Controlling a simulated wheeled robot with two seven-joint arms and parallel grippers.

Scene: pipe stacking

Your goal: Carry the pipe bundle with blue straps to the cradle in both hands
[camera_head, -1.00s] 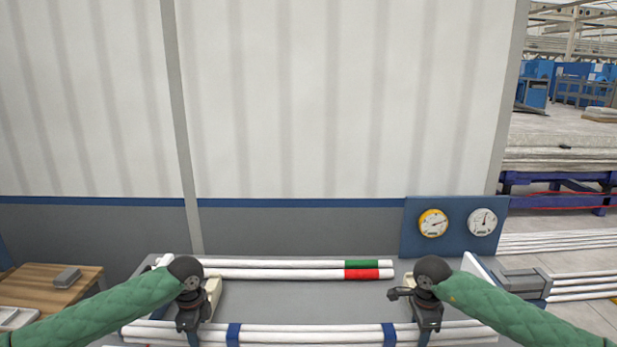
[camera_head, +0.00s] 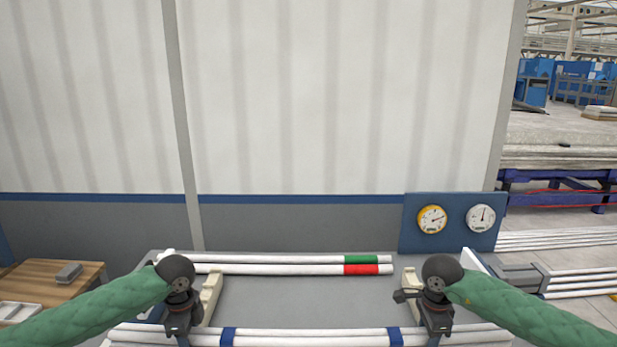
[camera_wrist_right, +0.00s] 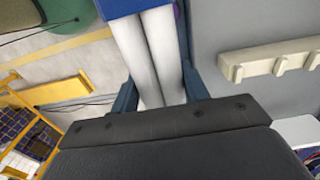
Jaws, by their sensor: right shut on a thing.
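The white pipe bundle with blue straps (camera_head: 310,338) runs level across the bottom of the head view, its near part cut off. My left gripper (camera_head: 183,338) is on its left part, outside the left strap (camera_head: 227,336); its fingertips are hidden. The left end rises evenly with the right. My right gripper (camera_head: 437,335) is outside the right strap (camera_head: 395,336). In the right wrist view, its fingers (camera_wrist_right: 160,92) are on both sides of two white pipes (camera_wrist_right: 150,55), with a blue strap above. Cream notched supports, seemingly the cradle, stand at left (camera_head: 211,297) and right (camera_head: 411,285).
White pipes with green and red bands (camera_head: 300,269) lie at the back of the grey table (camera_head: 310,300). A blue panel with two gauges (camera_head: 455,222) stands behind right, before a wall. A wooden table (camera_head: 50,283) is at left. The grey middle is clear.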

